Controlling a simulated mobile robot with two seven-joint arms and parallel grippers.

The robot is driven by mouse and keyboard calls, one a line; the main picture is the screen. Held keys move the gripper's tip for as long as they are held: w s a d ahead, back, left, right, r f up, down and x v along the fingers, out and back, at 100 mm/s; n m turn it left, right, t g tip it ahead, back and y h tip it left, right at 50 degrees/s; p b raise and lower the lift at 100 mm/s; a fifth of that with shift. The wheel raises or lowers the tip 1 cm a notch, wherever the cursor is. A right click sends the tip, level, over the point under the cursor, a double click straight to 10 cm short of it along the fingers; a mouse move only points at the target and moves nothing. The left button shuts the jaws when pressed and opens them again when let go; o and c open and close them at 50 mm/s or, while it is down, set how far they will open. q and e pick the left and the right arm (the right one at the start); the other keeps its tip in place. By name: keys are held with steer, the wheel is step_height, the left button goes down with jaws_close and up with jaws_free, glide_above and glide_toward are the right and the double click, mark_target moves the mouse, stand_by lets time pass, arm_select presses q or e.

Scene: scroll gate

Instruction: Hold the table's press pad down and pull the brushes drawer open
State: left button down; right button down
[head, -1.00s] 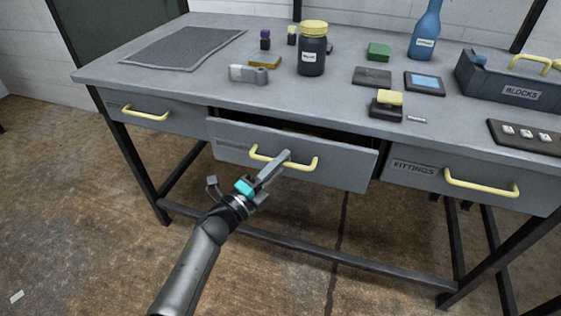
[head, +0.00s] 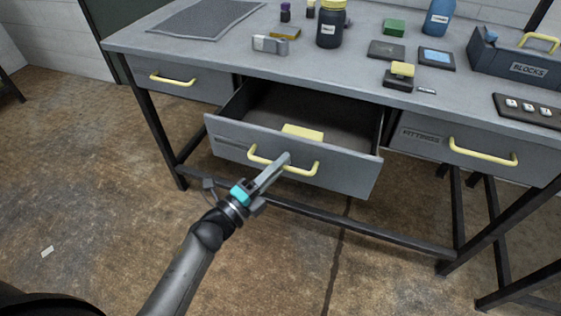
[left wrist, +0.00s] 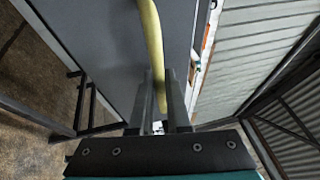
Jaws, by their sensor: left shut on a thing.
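The middle drawer (head: 345,172) of the grey table stands pulled well out; its small label is too blurred to read. Its yellow bar handle (head: 300,170) is held by my left gripper (head: 281,163), which is shut on it. In the left wrist view the handle (left wrist: 152,42) runs between the two fingers (left wrist: 160,98). A yellow-topped pad on a dark base (head: 402,71), seemingly the press pad, sits on the tabletop behind the drawer's right side. Nothing touches it, and I cannot tell whether it is down. My right gripper is not in view.
A yellow block (head: 303,132) lies inside the open drawer. The left drawer (head: 185,87) and FITTINGS drawer (head: 470,150) are shut. A dark jar (head: 331,30), blue bottle (head: 437,18), BLOCKS box (head: 520,66) and button panel (head: 530,110) stand on the tabletop (head: 300,68).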

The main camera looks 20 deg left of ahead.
arm_select(q)
steer(key=c, duration=0.9)
jaws_free()
steer(key=shift+w, duration=0.1)
steer(key=p+v, duration=0.1)
steer(key=v, duration=1.4)
steer(key=shift+a, duration=0.1)
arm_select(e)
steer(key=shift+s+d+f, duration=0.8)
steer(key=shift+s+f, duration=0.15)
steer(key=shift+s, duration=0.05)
